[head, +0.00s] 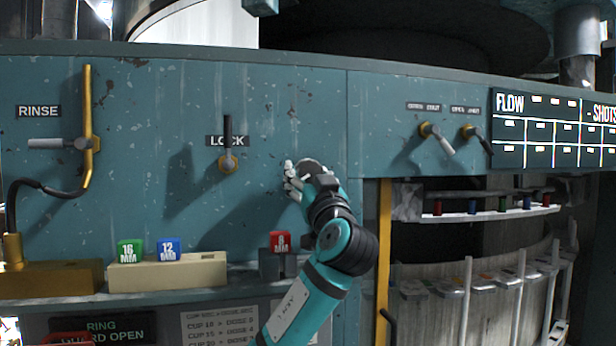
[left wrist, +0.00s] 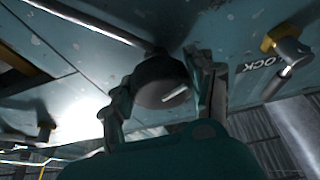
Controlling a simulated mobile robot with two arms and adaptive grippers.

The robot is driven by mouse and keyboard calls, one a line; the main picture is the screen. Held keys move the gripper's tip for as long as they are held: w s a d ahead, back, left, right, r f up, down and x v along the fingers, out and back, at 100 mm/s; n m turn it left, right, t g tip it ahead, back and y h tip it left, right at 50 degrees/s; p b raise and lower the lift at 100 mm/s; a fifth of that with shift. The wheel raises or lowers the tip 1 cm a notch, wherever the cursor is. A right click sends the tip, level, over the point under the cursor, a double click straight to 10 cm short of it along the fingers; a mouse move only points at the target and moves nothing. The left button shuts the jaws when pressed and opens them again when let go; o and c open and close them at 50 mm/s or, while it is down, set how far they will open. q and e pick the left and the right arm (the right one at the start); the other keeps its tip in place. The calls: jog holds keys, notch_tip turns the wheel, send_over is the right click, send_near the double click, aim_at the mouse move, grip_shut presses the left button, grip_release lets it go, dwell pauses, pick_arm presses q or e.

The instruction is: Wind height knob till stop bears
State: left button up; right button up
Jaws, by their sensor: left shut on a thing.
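The height knob (left wrist: 158,78) is a dark round knob with a short white mark on its face, set on the teal panel; it shows in the left wrist view. My left gripper (left wrist: 166,92) has one finger on each side of it and is shut on it. In the head view my left gripper (head: 294,181) is against the panel, right of and below the LOCK lever; there the knob is mostly hidden by the gripper and wrist. No stop can be made out. My right gripper is not in view.
The LOCK lever (head: 228,158) points up, left of my gripper. A RINSE pipe (head: 88,130) is at far left. Below, a ledge carries a green block (head: 130,251), a blue block (head: 168,249) and a red block (head: 280,242). Two small levers (head: 437,137) sit at right.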

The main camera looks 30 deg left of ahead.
pick_arm(q)
jog(key=shift+c, duration=0.9)
jog(key=shift+m+t+h, duration=0.3)
jog(key=shift+m, duration=0.3)
jog(key=m+t+h+b, duration=0.1)
jog(key=m, duration=0.1)
jog(key=shift+m, duration=0.4)
jog(key=shift+s+r+m+t+h+p, duration=0.1)
jog(key=shift+m+t+h, duration=0.15)
jog(key=shift+m+h, duration=0.65)
jog(key=shift+w+f+m+t+h+p, duration=0.15)
jog(key=shift+m+t+h, duration=0.15)
jog(key=shift+m, duration=1.2)
jog(key=shift+s+r+m+t+h+p, duration=0.2)
jog(key=shift+m+h, duration=0.3)
jog(key=shift+m, duration=0.7)
jog(key=o, duration=1.2)
jog(key=shift+c, duration=0.2)
